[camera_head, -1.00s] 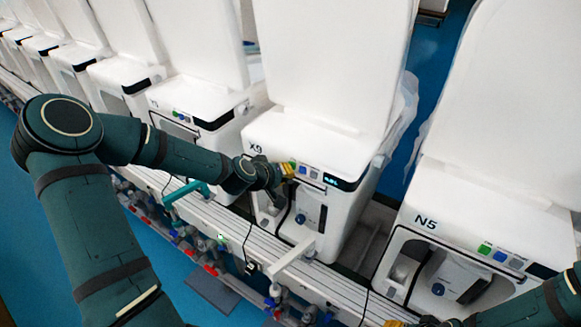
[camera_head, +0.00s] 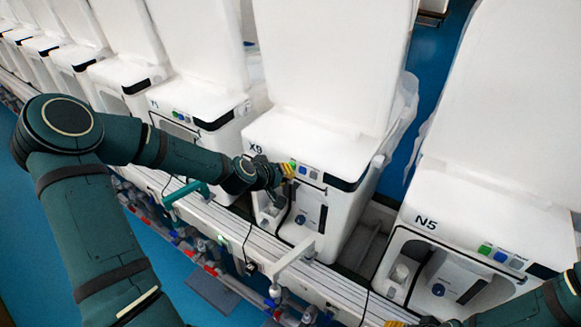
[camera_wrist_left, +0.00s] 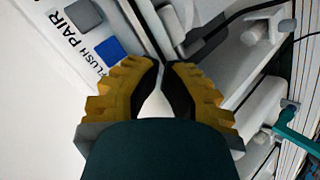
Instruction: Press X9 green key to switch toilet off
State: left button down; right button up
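The X9 toilet (camera_head: 290,135) stands in the middle of the head view, with a key row on its front top edge. Its green key (camera_head: 293,163) is partly hidden by my fingertips; the blue key (camera_head: 304,169) and grey key are to its right. The X9 display (camera_head: 337,183) is dark. My left gripper (camera_head: 287,170) is shut and empty, its yellow tips at the green key; touching or apart cannot be told. In the left wrist view the tips (camera_wrist_left: 163,63) nearly meet; the blue key (camera_wrist_left: 109,48) shows and the green key is hidden. My right gripper (camera_head: 398,323) is barely in view at the bottom edge.
The N5 toilet (camera_head: 480,215) stands to the right, with its own keys. More white toilets (camera_head: 195,95) line up to the left. A rail (camera_head: 225,222) with a teal handle (camera_head: 185,192), a white bracket (camera_head: 293,255) and pipes runs in front.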

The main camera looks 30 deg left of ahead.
pick_arm(q)
jog(key=shift+s, duration=0.5)
jog(key=s+p, duration=0.2)
jog(key=s, duration=0.4)
jog(key=shift+a, duration=0.3)
dwell(0.3)
